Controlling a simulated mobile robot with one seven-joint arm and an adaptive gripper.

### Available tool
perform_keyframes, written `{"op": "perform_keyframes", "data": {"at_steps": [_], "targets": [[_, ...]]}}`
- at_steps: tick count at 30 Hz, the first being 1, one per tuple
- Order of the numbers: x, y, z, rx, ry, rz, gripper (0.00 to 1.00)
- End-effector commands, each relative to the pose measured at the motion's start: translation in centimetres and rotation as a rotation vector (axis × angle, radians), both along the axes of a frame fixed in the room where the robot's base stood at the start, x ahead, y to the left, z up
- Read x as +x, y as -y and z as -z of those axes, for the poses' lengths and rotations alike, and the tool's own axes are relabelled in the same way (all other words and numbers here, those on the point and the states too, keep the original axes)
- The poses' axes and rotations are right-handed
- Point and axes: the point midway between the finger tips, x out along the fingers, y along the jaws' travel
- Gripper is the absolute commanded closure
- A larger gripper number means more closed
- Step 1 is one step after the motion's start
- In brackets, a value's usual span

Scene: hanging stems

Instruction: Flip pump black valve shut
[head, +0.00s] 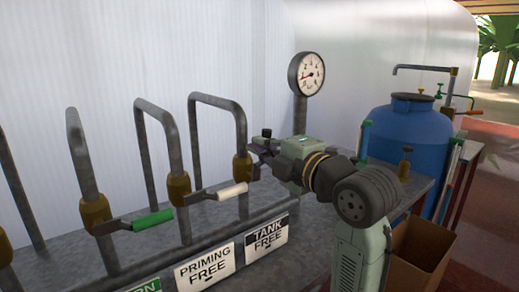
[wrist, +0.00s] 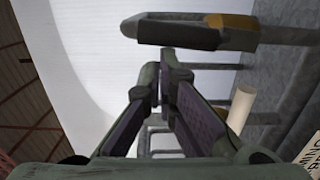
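The black valve's brass body (head: 242,168) is on the rightmost bent pipe in the head view. My gripper (head: 260,152) is right beside it and covers much of its black lever. In the wrist view a dark, blunt piece (wrist: 180,37) runs left from a brass fitting (wrist: 231,32), just beyond my fingertips. I take it for the black lever, but cannot be sure. My gripper (wrist: 163,75) has its fingertips close together, apparently shut, with nothing seen between them. Contact with the lever cannot be told.
A white-handled valve (head: 230,191) and a green-handled valve (head: 150,220) stand to the left. Signs (head: 268,238) line the bench front. A pressure gauge (head: 306,74) stands behind my gripper. A blue tank (head: 410,128) and a cardboard box (head: 420,255) are at right.

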Motion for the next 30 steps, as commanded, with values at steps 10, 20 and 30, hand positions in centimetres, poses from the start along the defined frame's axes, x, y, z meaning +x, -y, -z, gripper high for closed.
{"op": "perform_keyframes", "data": {"at_steps": [10,20,30], "targets": [[1.7,2.3,-0.2,0.126,-0.091,0.002,1.00],[3.5,4.8,0.4,0.381,-0.278,0.002,1.00],[5.2,7.1,2.1,0.643,-0.470,0.001,1.00]]}}
